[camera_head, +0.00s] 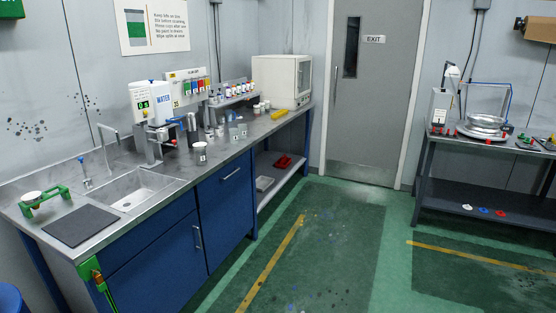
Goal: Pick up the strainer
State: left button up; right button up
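No object is clearly identifiable as the strainer at this size. A white round piece (32,197) sits in a green stand (52,200) at the left end of the steel counter (20,222); it may be the strainer, but I cannot tell. Neither of my grippers is in view.
A sink (130,190) and a dark mat (80,226) are near the stand. Blue cabinets (228,205) are below. A green item (92,272) hangs at the counter's near corner. A second bench (480,205) is at right. The floor between is clear.

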aim_at(199, 145)
jog(key=i, duration=1.35)
jog(key=i+l+u, duration=0.1)
jog(key=i+u, duration=0.25)
jog(key=i, duration=0.15)
jog(key=i+l+u, duration=0.3)
jog(key=i, duration=0.2)
jog(key=j, duration=0.1)
